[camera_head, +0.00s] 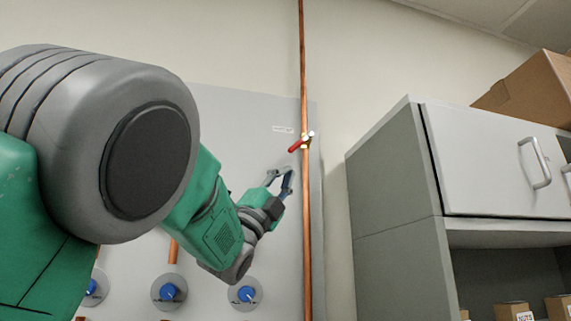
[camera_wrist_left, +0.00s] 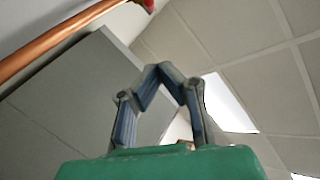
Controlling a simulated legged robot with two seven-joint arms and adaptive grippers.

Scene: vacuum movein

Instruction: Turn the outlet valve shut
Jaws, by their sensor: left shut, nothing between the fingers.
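The outlet valve (camera_head: 304,141) sits on a vertical copper pipe (camera_head: 305,220) at the wall panel in the head view. It has a brass body and a red handle (camera_head: 298,146) that points left and slightly down from the pipe. My left gripper (camera_head: 288,172) is just below and left of the valve, apart from the handle, with its fingertips shut and nothing between them. In the left wrist view the gripper (camera_wrist_left: 160,70) shows with its fingertips together. Part of the red handle (camera_wrist_left: 148,4) shows at that view's top edge. My right gripper is in neither view.
A grey cabinet (camera_head: 392,180) with a white door stands right of the pipe, with a cardboard box (camera_head: 530,85) on top. Blue knobs (camera_head: 246,294) on round plates line the panel's lower part. Bare wall lies between pipe and cabinet.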

